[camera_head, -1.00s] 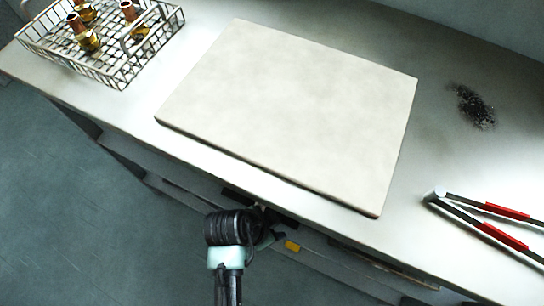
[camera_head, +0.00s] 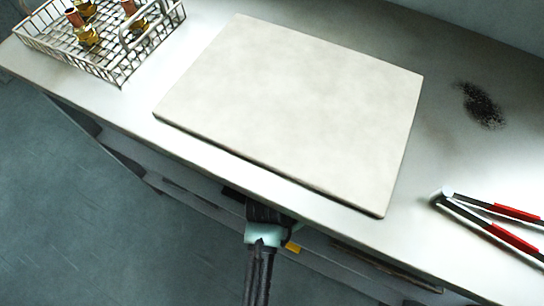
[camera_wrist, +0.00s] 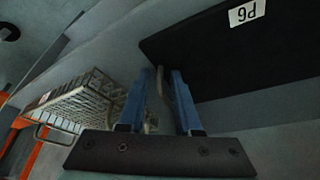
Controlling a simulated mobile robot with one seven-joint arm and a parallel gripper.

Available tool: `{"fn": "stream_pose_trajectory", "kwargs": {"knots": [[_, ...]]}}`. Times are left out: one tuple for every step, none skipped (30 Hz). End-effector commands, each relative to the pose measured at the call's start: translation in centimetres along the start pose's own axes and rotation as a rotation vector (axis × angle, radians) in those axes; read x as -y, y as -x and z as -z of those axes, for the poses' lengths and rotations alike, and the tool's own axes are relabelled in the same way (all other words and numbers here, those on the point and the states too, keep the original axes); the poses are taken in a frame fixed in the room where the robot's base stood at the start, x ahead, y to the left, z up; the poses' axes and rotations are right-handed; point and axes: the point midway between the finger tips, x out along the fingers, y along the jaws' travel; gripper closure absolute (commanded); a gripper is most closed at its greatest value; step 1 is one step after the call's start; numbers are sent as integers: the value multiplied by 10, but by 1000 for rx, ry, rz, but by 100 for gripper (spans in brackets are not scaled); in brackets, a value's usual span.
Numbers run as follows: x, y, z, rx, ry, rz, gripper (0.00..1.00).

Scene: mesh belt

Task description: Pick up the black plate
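The black plate (camera_wrist: 245,60) shows in the wrist view as a flat, dark panel at the upper right. It bears a white label (camera_wrist: 249,13) whose marking appears upside down. My gripper (camera_wrist: 163,72) has two blue fingers, apart from each other, with no plate between them. The fingertips are close to the plate's left edge in the picture; I cannot tell whether they touch. In the head view my arm reaches in below the bench's front edge, and the fingers are hidden. I cannot make out the black plate there.
A pale board (camera_head: 290,110) lies on the bench, between a wire basket with brass fittings (camera_head: 88,33) and red-handled tongs (camera_head: 505,230). Dark grit (camera_head: 481,105) lies at the right. The wrist view shows another wire basket (camera_wrist: 85,105) left of my fingers.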

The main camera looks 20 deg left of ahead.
Motion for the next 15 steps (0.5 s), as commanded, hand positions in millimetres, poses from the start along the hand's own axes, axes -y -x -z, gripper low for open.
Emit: {"fn": "stream_pose_trajectory", "kwargs": {"knots": [[0,0,0,0,0,0,79],[0,0,0,0,0,0,84],[0,0,0,0,0,0,91],[0,0,0,0,0,0,97],[0,0,0,0,0,0,100],[0,0,0,0,0,0,100],[0,0,0,0,0,0,100],[0,0,0,0,0,0,100],[0,0,0,0,0,0,100],[0,0,0,0,0,0,100],[0,0,0,0,0,0,100],[0,0,0,0,0,0,100],[0,0,0,0,0,0,100],[0,0,0,0,0,0,100],[0,0,0,0,0,0,100]]}}
